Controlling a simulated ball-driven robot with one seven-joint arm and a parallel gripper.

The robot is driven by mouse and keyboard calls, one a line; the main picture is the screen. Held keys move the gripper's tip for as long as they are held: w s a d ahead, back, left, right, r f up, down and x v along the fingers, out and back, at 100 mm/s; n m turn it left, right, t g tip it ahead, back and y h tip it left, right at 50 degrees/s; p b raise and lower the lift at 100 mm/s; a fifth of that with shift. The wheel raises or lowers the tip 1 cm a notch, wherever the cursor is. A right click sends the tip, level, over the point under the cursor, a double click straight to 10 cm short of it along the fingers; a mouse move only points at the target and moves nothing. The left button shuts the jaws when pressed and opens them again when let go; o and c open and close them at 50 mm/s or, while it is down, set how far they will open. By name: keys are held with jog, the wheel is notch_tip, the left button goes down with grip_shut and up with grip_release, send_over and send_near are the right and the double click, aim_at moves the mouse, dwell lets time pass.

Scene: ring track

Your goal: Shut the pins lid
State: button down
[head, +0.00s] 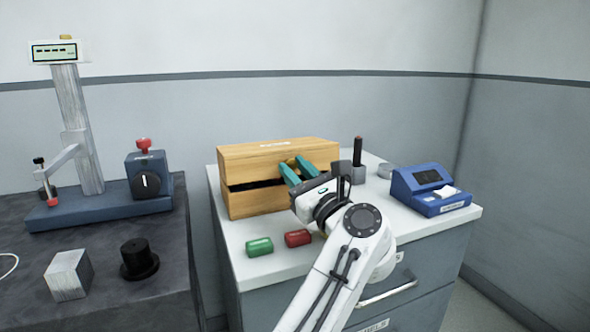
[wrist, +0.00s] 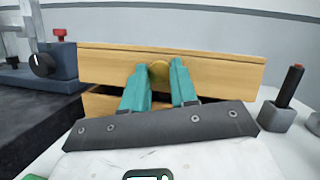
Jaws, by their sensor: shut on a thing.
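A wooden box (head: 244,203) stands on the white cabinet top, and its lid (head: 262,157) is raised, with a dark gap between lid and body. A small white label on the lid is too small to read. In the wrist view the lid (wrist: 215,68) spans the picture and carries a round brass-coloured knob (wrist: 159,72). My gripper (head: 290,168) is at the front of the lid, its teal fingers shut on the knob; the fingers also show in the wrist view (wrist: 158,80). The box's inside is dark and mostly hidden.
A green block (head: 259,247) and a red block (head: 298,238) lie before the box. A grey holder with a dark pen (head: 358,165) and a blue device (head: 430,190) stand to the right. A dark bench with a gauge stand (head: 80,130) is at left.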

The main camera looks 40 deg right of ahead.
jog(key=shift+w+f, duration=0.1)
jog(key=shift+f, duration=0.4)
jog(key=c, duration=1.2)
grip_release()
jog(key=o, duration=0.3)
jog(key=shift+r, duration=0.1)
jog(key=shift+r, duration=0.1)
jog(key=shift+s, duration=0.2)
jog(key=v, duration=1)
jog(key=shift+s, duration=0.2)
